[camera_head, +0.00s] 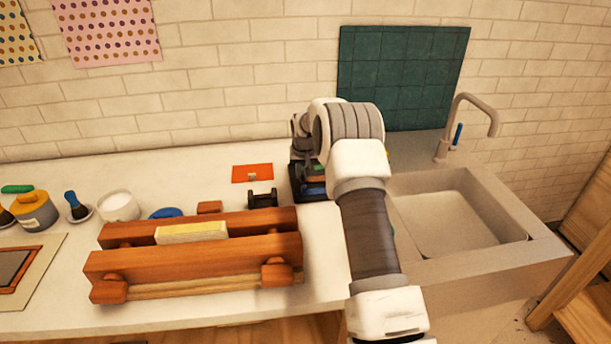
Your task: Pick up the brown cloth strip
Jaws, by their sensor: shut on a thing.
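My gripper (308,165) points down over a dark tray (314,198) at the back of the counter, left of the sink. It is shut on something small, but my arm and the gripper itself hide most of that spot. Small brown, blue and green bits show in and around the tray under the gripper. I cannot make out for certain which of them is the brown cloth strip, nor whether the held thing touches the tray.
A long wooden clamp (195,258) lies across the front of the counter. A small black stand (262,199) and an orange card (252,173) are left of the tray. A white bowl (119,206) stands further left. The sink (455,225) with its tap (467,118) is at right.

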